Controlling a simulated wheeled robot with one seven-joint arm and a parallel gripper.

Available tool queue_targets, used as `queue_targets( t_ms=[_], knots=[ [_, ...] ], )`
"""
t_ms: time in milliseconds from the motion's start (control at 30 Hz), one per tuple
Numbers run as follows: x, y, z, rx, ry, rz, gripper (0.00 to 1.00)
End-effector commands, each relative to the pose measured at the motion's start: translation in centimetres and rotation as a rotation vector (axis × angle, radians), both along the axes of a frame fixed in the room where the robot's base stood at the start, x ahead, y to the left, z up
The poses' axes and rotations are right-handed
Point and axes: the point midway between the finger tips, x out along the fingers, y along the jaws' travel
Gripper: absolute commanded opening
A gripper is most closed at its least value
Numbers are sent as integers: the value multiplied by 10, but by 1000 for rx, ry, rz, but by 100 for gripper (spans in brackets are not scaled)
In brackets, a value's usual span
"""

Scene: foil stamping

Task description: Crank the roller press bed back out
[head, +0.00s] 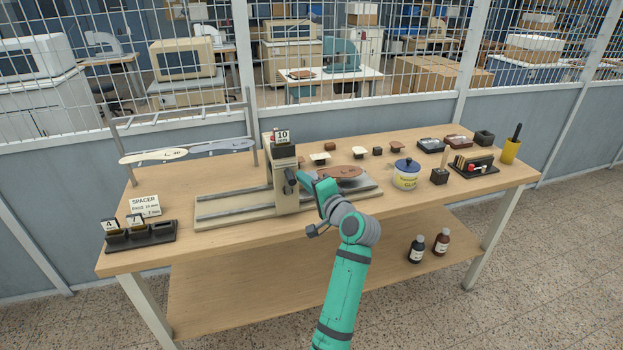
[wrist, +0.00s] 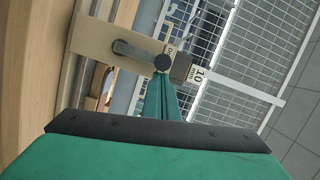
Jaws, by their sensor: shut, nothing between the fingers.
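The roller press (head: 286,203) stands in the middle of the bench, its upright straddling a long low base (head: 232,207). A brown oval piece (head: 345,171) lies on the right side of the press, partly behind my arm. The left stretch of the base is bare. The crank (wrist: 132,51) is on the press's near face, a grey bar ending in a dark round knob (wrist: 162,63). My gripper (head: 298,177) is shut and empty, its fingertips (wrist: 162,77) right at the knob. I cannot tell whether they touch it. A "10 mm" block (wrist: 192,75) sits atop the press.
A spacer rack (head: 168,236) with blocks marked 4 and 7 and a sign (head: 144,206) stand at the left. A wire fence rises behind the bench.

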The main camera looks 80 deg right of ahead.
Motion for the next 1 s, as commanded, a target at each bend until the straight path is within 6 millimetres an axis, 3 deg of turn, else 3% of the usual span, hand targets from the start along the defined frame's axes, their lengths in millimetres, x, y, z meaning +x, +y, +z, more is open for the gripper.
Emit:
queue_targets(
  t_ms=[333, 567, 1000],
  knots=[
    [2, 1, 0, -1, 3, 0, 0],
    [14, 8, -1, -34, 63, 1, 0],
    [1, 14, -1, -33, 61, -5, 0]
  ],
)
